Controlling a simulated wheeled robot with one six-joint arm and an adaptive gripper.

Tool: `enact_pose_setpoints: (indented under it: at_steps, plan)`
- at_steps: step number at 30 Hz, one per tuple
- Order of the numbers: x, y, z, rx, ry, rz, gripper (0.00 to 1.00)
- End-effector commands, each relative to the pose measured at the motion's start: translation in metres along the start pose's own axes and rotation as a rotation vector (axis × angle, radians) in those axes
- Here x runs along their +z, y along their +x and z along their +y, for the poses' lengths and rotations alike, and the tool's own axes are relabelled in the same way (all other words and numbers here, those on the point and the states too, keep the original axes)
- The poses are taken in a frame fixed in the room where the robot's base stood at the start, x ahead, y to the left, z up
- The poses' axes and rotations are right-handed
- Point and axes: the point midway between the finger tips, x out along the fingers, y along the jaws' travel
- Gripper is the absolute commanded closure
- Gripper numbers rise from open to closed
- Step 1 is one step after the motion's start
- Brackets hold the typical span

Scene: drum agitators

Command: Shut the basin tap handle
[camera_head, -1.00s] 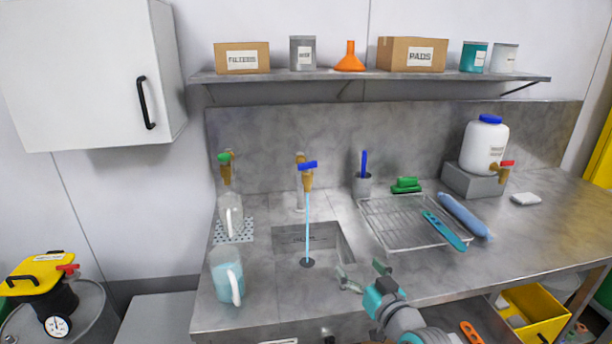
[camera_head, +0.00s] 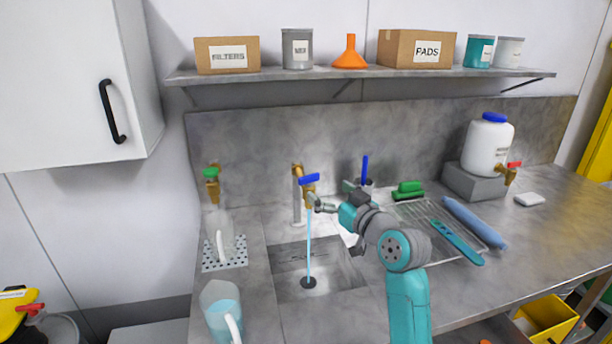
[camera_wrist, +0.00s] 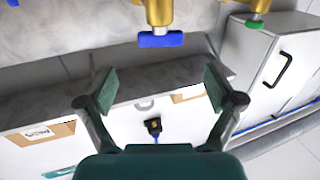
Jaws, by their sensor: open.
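The basin tap (camera_head: 297,185) is brass with a blue handle (camera_head: 309,179), and a thin stream of water (camera_head: 309,245) runs from it into the sunken basin (camera_head: 340,276). In the wrist view the blue handle (camera_wrist: 160,40) lies crosswise below the brass body, just beyond my fingertips and between their lines. My gripper (camera_wrist: 158,88) is open and empty, its two green-padded fingers wide apart. In the head view my gripper (camera_head: 325,199) is close to the right of the tap, near the handle; whether it touches the tap is hard to tell there.
A green-handled tap (camera_head: 211,175) with a jug below it stands at left. Another jug (camera_head: 224,312) stands left of the basin. A drying rack (camera_head: 410,212) with tools is at right, and a shelf (camera_head: 360,76) runs above. A cup with a blue brush (camera_head: 365,170) stands behind my arm.

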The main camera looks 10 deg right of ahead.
Motion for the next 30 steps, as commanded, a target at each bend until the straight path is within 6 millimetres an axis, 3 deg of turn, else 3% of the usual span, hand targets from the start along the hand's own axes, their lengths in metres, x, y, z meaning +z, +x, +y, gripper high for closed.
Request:
enact_pose_setpoints:
  at_steps: [9, 15, 29, 30]
  plan:
    - [0.000, 0.057, -0.001, -0.002, 0.001, -0.001, 0.08]
    - [0.000, 0.082, -0.001, -0.001, 0.000, 0.000, 0.08]
    - [0.000, 0.092, -0.001, -0.001, 0.000, 0.000, 0.08]
    - [0.000, 0.092, -0.001, -0.001, 0.000, 0.000, 0.18]
